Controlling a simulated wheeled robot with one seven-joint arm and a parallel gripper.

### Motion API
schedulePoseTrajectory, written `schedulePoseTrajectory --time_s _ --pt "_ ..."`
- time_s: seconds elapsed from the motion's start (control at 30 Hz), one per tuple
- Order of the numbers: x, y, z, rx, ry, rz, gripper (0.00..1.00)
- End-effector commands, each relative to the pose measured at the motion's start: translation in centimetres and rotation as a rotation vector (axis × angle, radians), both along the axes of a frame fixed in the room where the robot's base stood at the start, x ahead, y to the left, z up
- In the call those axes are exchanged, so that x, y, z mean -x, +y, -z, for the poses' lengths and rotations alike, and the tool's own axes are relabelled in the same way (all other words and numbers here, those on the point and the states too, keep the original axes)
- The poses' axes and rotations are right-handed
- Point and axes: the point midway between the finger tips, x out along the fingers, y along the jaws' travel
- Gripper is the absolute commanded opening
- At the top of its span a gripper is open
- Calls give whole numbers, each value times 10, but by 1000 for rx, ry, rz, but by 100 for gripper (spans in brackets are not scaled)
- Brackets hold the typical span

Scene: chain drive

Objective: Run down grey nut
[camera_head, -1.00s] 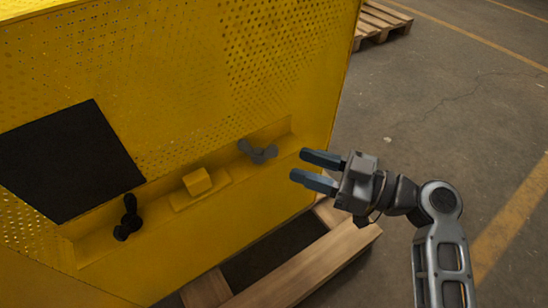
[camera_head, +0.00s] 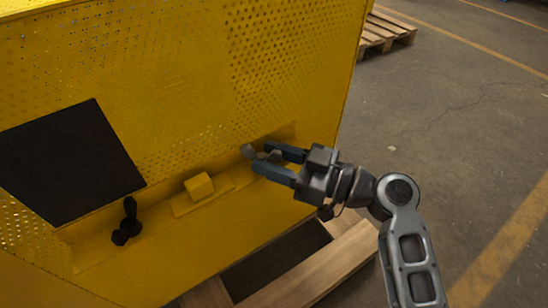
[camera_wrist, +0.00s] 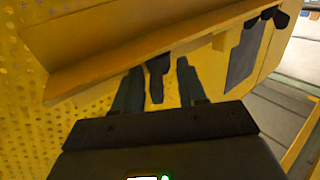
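The grey wing nut (camera_head: 247,151) sits in the recess at the right of the yellow machine's face. My gripper (camera_head: 264,158) is at it, with its two blue-grey fingers on either side and partly covering it. In the wrist view, one wing of the grey nut (camera_wrist: 157,80) lies between the open fingers (camera_wrist: 158,88), with a gap visible on both sides. The nut's far part is hidden behind the recess edge there.
A black wing nut (camera_head: 128,222) and a yellow block (camera_head: 198,186) share the recess to the left. A black panel (camera_head: 68,160) is on the perforated yellow machine (camera_head: 180,80). A wooden pallet (camera_head: 312,268) lies beneath; open floor is to the right.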

Motion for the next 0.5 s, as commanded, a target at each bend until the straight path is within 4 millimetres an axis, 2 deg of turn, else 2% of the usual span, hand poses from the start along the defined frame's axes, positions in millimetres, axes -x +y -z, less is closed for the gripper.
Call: schedulePoseTrajectory --time_s 0.07,0.4,0.5 --pt "0 0 0 0 0 0 33" --pt "0 0 0 0 0 0 0" --pt "0 0 0 0 0 1 0"
